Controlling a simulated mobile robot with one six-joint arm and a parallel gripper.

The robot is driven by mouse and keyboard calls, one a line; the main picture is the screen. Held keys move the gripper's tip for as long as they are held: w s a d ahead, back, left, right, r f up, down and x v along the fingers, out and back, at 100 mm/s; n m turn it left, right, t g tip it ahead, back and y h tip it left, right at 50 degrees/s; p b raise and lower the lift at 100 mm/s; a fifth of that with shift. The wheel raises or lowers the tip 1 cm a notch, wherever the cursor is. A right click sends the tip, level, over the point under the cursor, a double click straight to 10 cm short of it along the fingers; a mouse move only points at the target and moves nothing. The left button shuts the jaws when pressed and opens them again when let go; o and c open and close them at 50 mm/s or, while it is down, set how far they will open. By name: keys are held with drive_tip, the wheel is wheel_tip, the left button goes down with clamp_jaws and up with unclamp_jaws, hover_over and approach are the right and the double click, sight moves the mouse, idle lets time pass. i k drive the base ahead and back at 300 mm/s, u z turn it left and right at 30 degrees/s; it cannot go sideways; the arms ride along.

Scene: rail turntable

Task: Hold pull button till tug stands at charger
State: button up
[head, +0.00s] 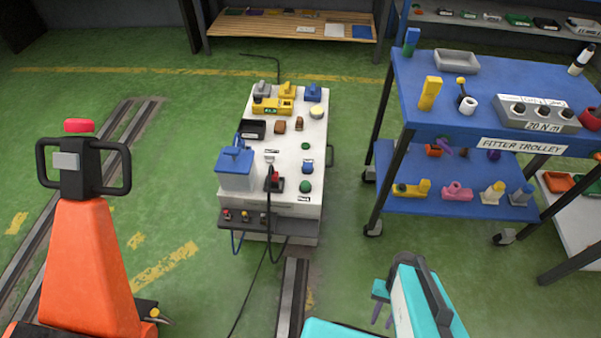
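An orange wheeled machine with a black loop handle and a red knob on top, which looks like the tug (88,258), stands at the left in the head view. A white cabinet (262,207) stands in the middle, with several buttons, knobs and small blocks on its top and a blue-lidded box at its left. No label for the pull button or charger is readable, so I cannot tell which these are. My gripper (382,314) is low in the view, right of the cabinet's near end and apart from it. Its grey fingers point down, partly hidden by its teal housing.
A blue fitter trolley (410,112) with tools and parts on two shelves stands at the right. A wooden bench (240,26) is at the back. Floor rails (50,215) run at the left and below the cabinet. A dark cable (250,290) lies in front. Green floor is free between orange machine and cabinet.

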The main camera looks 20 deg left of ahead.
sight(306, 185)
drive_tip(key=u, duration=0.65)
drive_tip(key=i, duration=0.9)
drive_tip(key=u, duration=0.5)
